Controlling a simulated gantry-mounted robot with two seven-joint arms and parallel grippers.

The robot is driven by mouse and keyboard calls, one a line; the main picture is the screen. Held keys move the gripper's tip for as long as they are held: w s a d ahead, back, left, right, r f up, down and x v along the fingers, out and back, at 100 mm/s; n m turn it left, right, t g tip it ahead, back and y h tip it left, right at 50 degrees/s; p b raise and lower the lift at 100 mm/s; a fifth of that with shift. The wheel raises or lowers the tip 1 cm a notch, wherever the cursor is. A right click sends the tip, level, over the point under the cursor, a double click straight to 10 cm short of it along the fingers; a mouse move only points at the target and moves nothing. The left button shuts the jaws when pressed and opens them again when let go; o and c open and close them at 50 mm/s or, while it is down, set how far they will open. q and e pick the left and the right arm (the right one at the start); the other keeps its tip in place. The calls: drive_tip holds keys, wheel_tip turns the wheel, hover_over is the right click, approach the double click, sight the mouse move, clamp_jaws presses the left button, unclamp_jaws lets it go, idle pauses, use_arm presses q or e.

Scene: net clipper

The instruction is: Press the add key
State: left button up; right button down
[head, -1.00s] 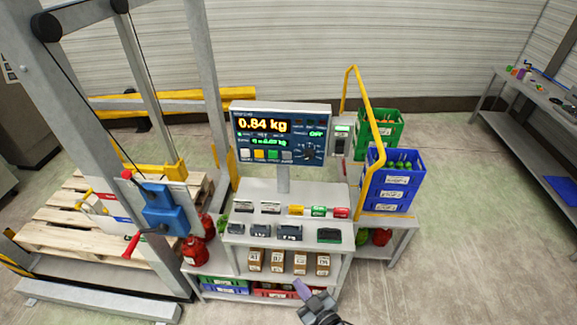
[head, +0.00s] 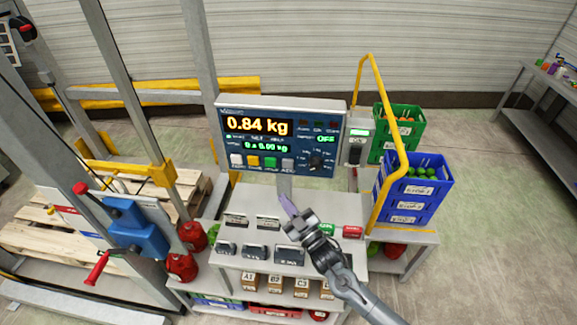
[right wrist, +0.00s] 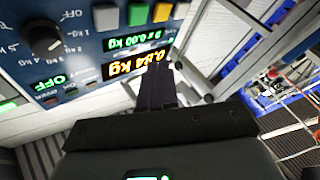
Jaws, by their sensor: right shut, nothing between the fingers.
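The scale's control panel (head: 278,138) stands on a post and reads 0.84 kg. Below its display is a row of white, yellow, green and grey keys. The grey add key (head: 288,165) is at the right end of the row, with small lettering under it. It also shows at the top of the right wrist view (right wrist: 105,17), where the panel is upside down. My right gripper (head: 287,204) is shut and empty, below and in front of the panel. Its fingers (right wrist: 156,88) overlap the panel's edge in the wrist view, clear of the keys. My left gripper is out of view.
A dark knob (head: 316,161) sits right of the keys. A shelf unit (head: 240,190) under the panel carries small labelled items. A yellow rail (head: 394,140), a green crate (head: 408,128) and a blue crate (head: 428,197) stand right. A blue device with a red handle (head: 97,268) is left.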

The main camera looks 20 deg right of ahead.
sight(288, 163)
drive_tip(key=shift+w+r, duration=0.4)
drive_tip(key=shift+r, duration=0.35)
drive_tip(key=shift+w, duration=0.15)
drive_tip(key=w+d+b, duration=0.4)
drive_tip(key=w+b, duration=0.2)
drive_tip(key=w, duration=0.1)
drive_tip(key=shift+w, duration=0.25)
drive_tip(key=shift+d, duration=0.1)
idle(0.9)
